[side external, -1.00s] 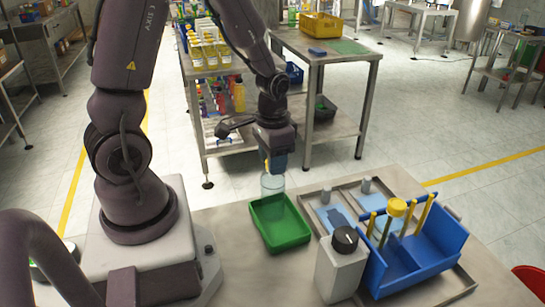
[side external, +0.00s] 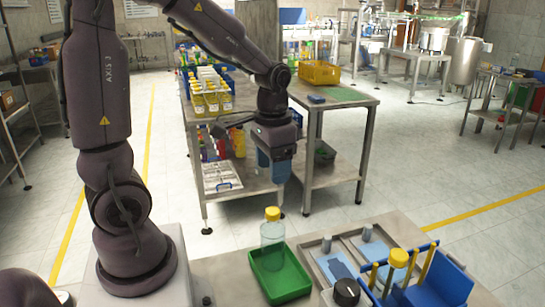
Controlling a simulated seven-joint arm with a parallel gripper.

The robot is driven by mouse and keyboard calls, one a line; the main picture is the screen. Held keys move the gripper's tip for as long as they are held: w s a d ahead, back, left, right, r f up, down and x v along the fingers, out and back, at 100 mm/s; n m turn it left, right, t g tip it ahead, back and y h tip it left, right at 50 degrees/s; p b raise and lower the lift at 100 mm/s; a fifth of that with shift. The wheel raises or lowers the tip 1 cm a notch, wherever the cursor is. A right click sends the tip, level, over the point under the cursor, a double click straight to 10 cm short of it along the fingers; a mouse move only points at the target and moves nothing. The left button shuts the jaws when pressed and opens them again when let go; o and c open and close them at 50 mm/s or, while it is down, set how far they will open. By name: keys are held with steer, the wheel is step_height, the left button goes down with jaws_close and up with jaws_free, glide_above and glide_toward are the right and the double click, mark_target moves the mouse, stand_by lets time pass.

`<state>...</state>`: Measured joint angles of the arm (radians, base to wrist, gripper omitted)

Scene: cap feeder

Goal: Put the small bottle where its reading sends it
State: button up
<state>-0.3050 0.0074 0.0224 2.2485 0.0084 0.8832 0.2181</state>
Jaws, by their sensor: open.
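A small clear bottle (side external: 272,245) with a yellow cap (side external: 272,213) stands upright at the far part of the green tray (side external: 292,288); its base appears to be inside the tray. My gripper (side external: 274,172) hangs above the bottle, with blue fingers pointing down. It is open and empty, with a clear gap between the fingers and the cap. Any reading on the bottle or on a display is too small to tell.
Right of the tray lie two shallow metal trays with blue mats (side external: 340,268), each with a small grey piece. A black knob (side external: 346,291) tops a pale container in front. A blue bin (side external: 445,280) with yellow posts and a yellow-topped item (side external: 399,258) stands at the right.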

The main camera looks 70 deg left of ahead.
steer(key=s+d+r+m+t, duration=0.1)
steer(key=s+d+r+t, duration=0.4)
steer(key=d+r, duration=0.4)
steer(key=shift+s+r+t, duration=0.3)
steer(key=shift+s+r, duration=0.25)
steer(key=shift+s, duration=0.35)
